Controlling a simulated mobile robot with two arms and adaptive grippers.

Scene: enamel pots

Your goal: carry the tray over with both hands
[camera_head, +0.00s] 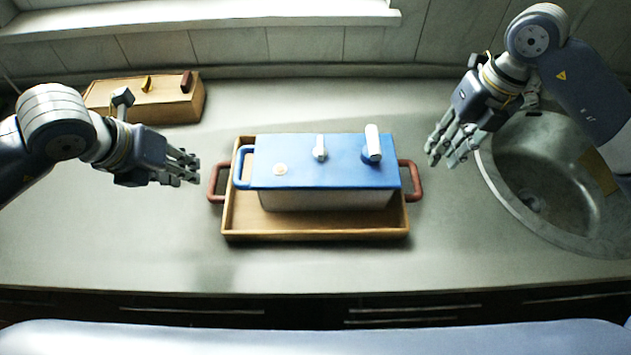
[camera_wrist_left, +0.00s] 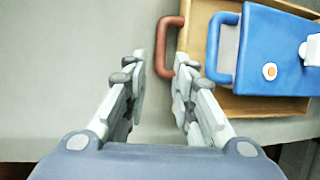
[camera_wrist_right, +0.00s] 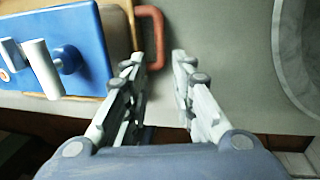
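The wooden tray (camera_head: 315,235) lies flat on the counter, with a reddish-brown handle at each end. A pot with a blue lid (camera_head: 325,160) and pale body stands in it, with a blue handle at its left end. My left gripper (camera_head: 194,170) is open and empty, just left of the tray's left handle (camera_head: 215,183). In the left wrist view, that handle (camera_wrist_left: 162,48) is ahead, slightly right of the space between the fingers. My right gripper (camera_head: 443,157) is open and empty, up and right of the right handle (camera_head: 413,180). That handle (camera_wrist_right: 152,38) also shows in the right wrist view.
A round sink basin (camera_head: 545,175) is sunk into the counter at the right. A wooden box (camera_head: 150,98) with small items on top stands at the back left. The counter (camera_head: 130,240) is clear to the left and in front of the tray.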

